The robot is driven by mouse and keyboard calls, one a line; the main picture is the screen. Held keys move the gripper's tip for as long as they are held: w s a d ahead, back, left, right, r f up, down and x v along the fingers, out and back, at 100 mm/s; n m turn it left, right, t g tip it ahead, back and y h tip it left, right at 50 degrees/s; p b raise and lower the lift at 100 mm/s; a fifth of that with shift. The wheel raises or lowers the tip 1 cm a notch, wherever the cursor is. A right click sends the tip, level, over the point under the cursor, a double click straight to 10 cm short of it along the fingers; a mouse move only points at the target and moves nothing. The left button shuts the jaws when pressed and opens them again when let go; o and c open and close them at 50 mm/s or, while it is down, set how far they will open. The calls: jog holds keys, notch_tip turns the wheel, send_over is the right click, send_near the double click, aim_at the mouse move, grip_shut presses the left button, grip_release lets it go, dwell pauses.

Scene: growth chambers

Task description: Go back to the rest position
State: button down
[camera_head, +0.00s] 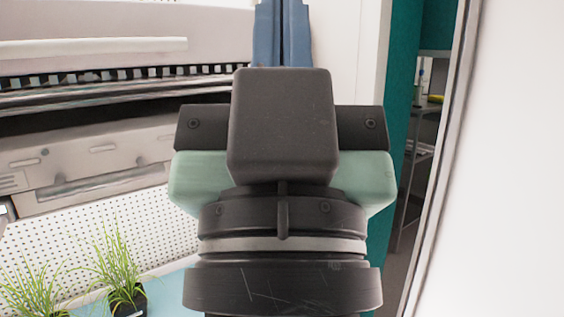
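My gripper (284,20) is in the middle of the head view, seen from behind with its dark wrist and pale green body. Its two blue fingers point away, toward the top edge of the view. They lie side by side with only a thin dark line between them, and nothing shows held. The fingertips are cut off by the top edge of the view.
At left is a growth chamber with a perforated white shelf (50,232). Potted grass plants (120,268) stand at lower left on a light blue surface (170,298). A teal wall edge (402,85) and a large white panel (510,160) are at right, with dark shelving (418,150) between them.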

notch_tip(320, 180, up, 35)
jog(key=p, duration=3.5)
jog(key=c, duration=1.6)
grip_release()
jog(key=shift+r+p, duration=0.3)
jog(key=shift+r, duration=0.05)
jog(key=c, duration=0.8)
grip_release()
jog(key=shift+c, duration=0.2)
jog(key=shift+o, duration=0.2)
jog(key=shift+a, duration=0.15)
